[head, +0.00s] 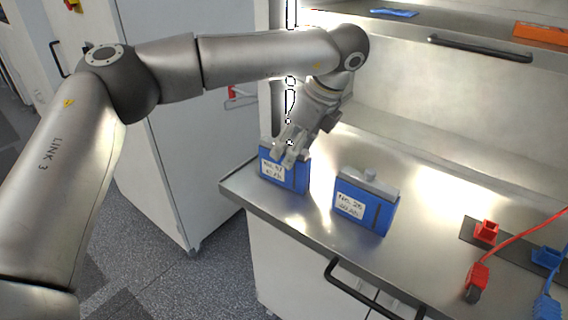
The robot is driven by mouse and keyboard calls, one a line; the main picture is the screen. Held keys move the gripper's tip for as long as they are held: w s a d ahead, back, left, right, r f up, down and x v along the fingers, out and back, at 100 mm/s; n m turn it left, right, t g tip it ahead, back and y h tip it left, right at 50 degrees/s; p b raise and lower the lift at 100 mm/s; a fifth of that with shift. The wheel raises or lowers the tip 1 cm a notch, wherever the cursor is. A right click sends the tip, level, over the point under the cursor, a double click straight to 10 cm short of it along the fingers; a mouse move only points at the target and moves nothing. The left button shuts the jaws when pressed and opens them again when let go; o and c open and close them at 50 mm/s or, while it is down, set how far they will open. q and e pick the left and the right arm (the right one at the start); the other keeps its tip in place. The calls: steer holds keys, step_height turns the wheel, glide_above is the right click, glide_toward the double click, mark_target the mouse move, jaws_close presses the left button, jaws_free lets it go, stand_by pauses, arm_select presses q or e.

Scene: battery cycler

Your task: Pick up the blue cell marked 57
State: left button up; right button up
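The blue cell with a white handwritten label that seems to read No. 57 (298,178) is upright at the left end of the steel bench. My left gripper (289,154) comes down from above, with its fingers at the top of this cell. The fingers hide the cell's top terminal, and I cannot tell whether they are closed on it. The cell seems to rest on the bench. A second blue cell, its label reading about No. 25 (377,216), stands to its right with its grey top knob showing. My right gripper is not in view.
The steel bench (425,240) has bare room between and behind the cells. A red connector (477,277) with a cable, a red socket (486,232) and a blue socket (547,256) are at the right. A drawer handle (350,285) juts out below the front edge.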

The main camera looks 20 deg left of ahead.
arm_select(q)
steer(key=p+x, duration=0.2)
steer(key=x, duration=0.2)
steer(key=shift+w+a+f, duration=0.1)
steer(key=shift+w, duration=0.1)
steer(key=shift+a+f+p, duration=0.15)
steer(key=shift+f+p, duration=0.15)
steer(key=shift+f, duration=0.1)
steer(key=c, duration=0.7)
jaws_close()
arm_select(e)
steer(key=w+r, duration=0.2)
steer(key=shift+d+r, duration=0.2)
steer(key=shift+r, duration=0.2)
